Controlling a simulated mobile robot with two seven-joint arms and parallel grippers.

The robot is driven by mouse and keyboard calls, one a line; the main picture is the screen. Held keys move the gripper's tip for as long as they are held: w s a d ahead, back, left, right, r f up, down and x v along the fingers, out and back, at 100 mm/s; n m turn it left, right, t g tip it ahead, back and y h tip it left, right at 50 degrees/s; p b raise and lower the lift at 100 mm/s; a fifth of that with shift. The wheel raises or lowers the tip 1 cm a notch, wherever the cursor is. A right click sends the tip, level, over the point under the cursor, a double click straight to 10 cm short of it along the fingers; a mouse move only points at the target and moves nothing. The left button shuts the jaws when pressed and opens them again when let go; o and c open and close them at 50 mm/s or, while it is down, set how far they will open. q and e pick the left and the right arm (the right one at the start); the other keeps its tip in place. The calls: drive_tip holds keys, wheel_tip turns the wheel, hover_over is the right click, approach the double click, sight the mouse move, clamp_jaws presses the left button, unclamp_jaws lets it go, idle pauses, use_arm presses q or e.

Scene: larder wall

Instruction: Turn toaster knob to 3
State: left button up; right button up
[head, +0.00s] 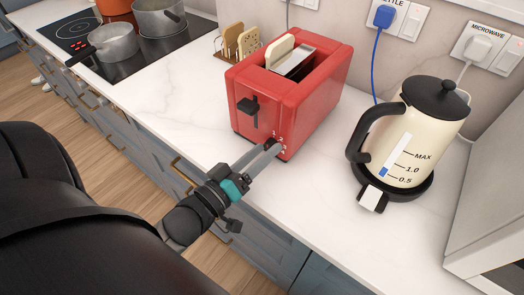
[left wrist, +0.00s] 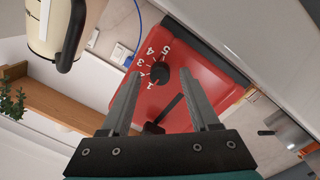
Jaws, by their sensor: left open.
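The red toaster (head: 305,100) stands on the white counter with a slice of bread (head: 279,51) in one slot. Its black lever (head: 248,106) is on the front face. My left gripper (head: 270,147) is open at the lower right of that face and largely hides the knob in the head view. In the left wrist view the round black knob (left wrist: 160,76) shows between the spread fingertips, with numbers 1 to 5 around it. The fingers appear apart from the knob; contact is unclear. The knob's pointer is too small to read. My right gripper is out of view.
A cream kettle (head: 404,145) stands on its base to the right of the toaster. A toast rack (head: 240,43) with bread is behind left, and a hob (head: 80,35) with pots is at the far left. Bare counter (head: 180,105) lies left of the toaster.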

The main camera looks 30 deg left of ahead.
use_arm(q)
drive_tip(key=shift+w, duration=0.1)
drive_tip(key=shift+c, duration=0.3)
clamp_jaws()
